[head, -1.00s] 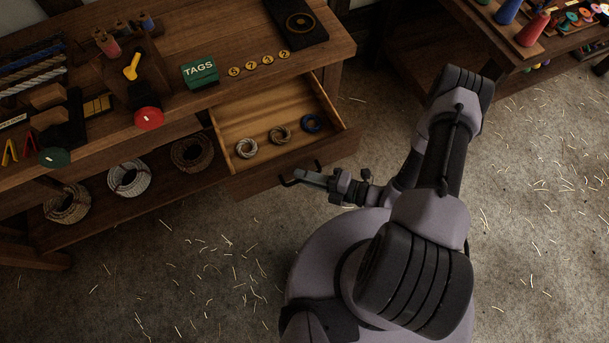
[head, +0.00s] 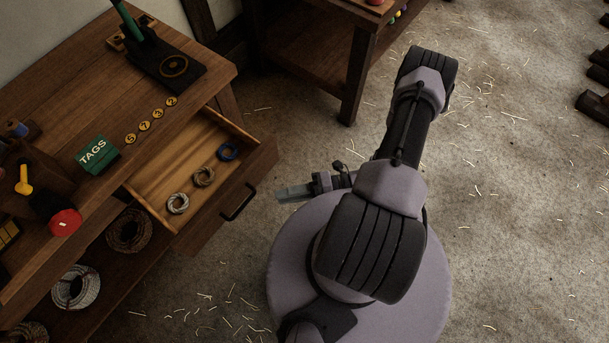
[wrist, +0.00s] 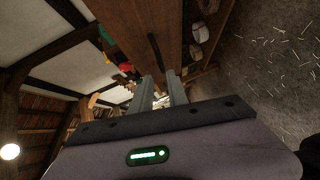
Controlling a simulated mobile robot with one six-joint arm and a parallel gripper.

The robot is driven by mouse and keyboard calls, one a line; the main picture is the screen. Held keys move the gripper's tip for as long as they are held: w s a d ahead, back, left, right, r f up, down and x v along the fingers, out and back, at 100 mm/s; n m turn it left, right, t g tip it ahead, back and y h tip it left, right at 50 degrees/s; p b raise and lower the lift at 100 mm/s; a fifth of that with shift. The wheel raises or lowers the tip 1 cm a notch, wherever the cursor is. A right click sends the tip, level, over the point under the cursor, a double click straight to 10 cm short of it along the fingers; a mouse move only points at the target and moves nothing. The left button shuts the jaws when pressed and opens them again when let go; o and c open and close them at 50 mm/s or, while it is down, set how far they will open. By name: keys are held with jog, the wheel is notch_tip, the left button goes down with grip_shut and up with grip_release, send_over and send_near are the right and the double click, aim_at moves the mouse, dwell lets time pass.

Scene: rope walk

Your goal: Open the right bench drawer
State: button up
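The right bench drawer (head: 205,232) stands pulled out from the bench, its inside showing. Its dark bar handle (head: 238,203) is on the front panel.
The bench top carries a green TAGS box (head: 97,155), several yellow number discs (head: 145,126) and a black plate (head: 178,70). Rope coils (head: 76,287) lie on the lower shelf. Another table (head: 310,55) stands behind.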

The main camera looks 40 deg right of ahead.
jog(key=v, duration=0.5)
jog(key=shift+d, duration=0.1)
jog(key=w+r+n+g+h, duration=0.3)
jog(key=r+n+g, duration=0.1)
jog(key=r+n, duration=0.6)
jog(key=w+r+n+g+h, duration=0.3)
jog(key=w+r+n+g, duration=0.1)
jog(key=r+n, duration=0.55)
jog(key=s+a+r+n+t+h+b, duration=0.1)
jog(key=s+a+r+n+t+h, duration=0.2)
jog(key=r+n, duration=0.6)
jog(key=s+a+r+n+t+h, duration=0.3)
jog(key=a+r+n, duration=0.4)
jog(key=r+n, duration=0.2)
jog(key=shift+r+n+b, duration=0.25)
jog(key=shift+n+b, duration=0.1)
jog(key=shift+n, duration=0.5)
